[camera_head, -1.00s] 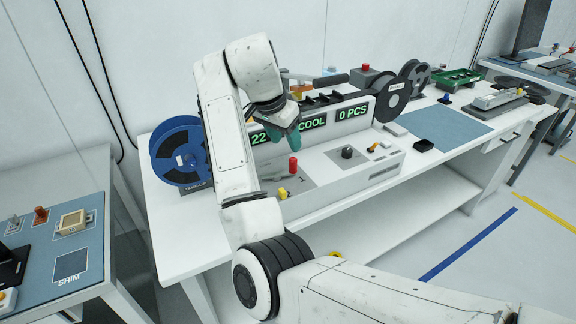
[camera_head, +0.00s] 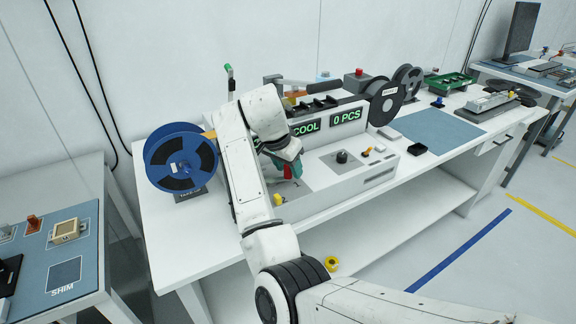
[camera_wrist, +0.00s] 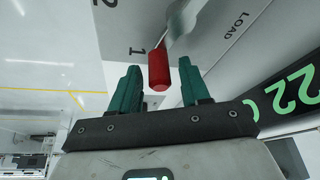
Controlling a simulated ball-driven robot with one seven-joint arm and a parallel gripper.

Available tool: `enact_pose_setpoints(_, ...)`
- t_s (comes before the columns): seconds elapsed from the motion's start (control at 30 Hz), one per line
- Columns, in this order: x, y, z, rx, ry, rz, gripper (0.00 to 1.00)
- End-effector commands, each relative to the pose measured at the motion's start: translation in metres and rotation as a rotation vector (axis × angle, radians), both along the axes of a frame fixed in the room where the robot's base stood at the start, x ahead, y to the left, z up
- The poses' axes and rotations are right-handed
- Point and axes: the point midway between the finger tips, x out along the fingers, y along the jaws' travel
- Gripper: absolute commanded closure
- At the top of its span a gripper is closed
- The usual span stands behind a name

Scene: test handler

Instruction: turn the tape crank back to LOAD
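The tape crank has a red cylindrical knob (camera_wrist: 159,70) on a grey metal arm (camera_wrist: 181,20). In the wrist view the knob is near the printed mark 1, and the word LOAD (camera_wrist: 237,26) is on the panel to the upper right. My gripper (camera_wrist: 160,83) has its green fingers apart, one on each side of the knob, with visible gaps. In the head view my gripper (camera_head: 289,164) is low over the handler's front panel, and the red knob (camera_head: 287,173) shows beside its fingers, partly hidden.
The handler's green display (camera_head: 347,116) reads COOL and 0 PCS. A blue tape reel (camera_head: 158,146) stands left of my arm, and a dark reel (camera_head: 386,103) at the right end. A black knob (camera_head: 342,156) and a yellow knob (camera_head: 277,199) are on the panel.

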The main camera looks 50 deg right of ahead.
Motion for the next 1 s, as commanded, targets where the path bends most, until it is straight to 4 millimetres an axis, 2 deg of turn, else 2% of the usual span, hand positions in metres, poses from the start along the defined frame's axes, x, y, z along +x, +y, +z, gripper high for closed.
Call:
enact_pose_setpoints(0.07, 0.0001, 0.0001, 0.0003, 0.000, 0.000, 0.000, 0.62)
enact_pose_setpoints(0.47, 0.0001, 0.0001, 0.0006, 0.000, 0.000, 0.000, 1.00)
enact_pose_setpoints(0.77, 0.0008, -0.0004, 0.0018, -0.001, -0.001, 0.020, 1.00)
enact_pose_setpoints(1.0, 0.0050, -0.0030, 0.0048, -0.001, -0.001, 0.126, 1.00)
